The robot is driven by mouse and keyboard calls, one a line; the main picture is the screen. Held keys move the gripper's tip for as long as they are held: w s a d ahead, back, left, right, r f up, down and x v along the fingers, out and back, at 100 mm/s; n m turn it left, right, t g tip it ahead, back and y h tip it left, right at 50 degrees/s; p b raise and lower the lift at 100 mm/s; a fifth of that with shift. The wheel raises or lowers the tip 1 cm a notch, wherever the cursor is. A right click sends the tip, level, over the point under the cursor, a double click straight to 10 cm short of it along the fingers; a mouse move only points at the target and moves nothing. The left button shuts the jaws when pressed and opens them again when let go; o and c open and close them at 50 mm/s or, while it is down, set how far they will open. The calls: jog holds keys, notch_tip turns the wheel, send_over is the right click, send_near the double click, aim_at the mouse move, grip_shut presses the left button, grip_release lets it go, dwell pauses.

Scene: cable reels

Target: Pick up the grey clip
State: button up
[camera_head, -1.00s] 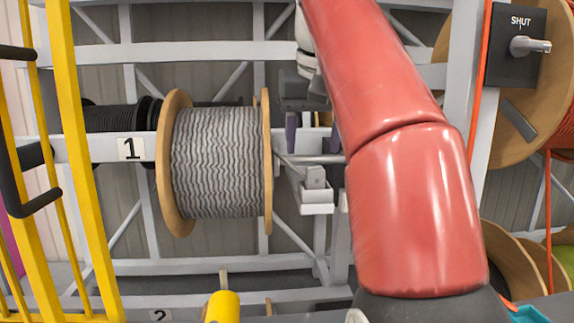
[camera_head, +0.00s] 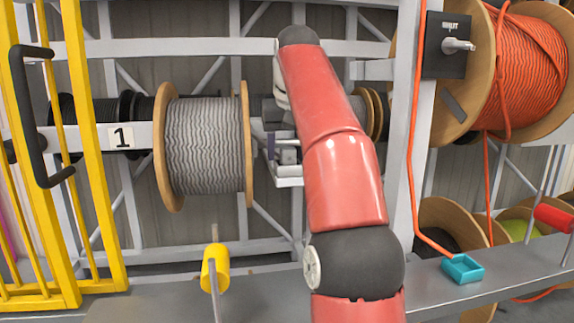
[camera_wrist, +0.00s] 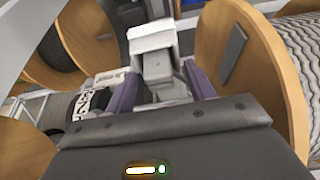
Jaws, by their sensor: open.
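The grey clip (camera_head: 288,156) is a small block at a white bracket (camera_head: 289,182) just right of the grey cable reel (camera_head: 205,147) in the head view. In the wrist view the clip (camera_wrist: 158,68) lies between the two purple fingers of my gripper (camera_wrist: 160,88). The fingers stand apart, one on each side of it, with no clear contact. In the head view my gripper (camera_head: 284,143) is at the bracket, partly hidden by my red arm.
A yellow gate (camera_head: 68,150) stands at left and a yellow roller (camera_head: 215,268) at the lower middle. An orange cable reel (camera_head: 527,70) and a switch box (camera_head: 446,45) are at right. Wooden reel flanges flank the gripper closely.

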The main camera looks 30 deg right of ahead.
jog(key=shift+c, duration=0.3)
jog(key=c, duration=1)
jog(key=shift+r, duration=0.1)
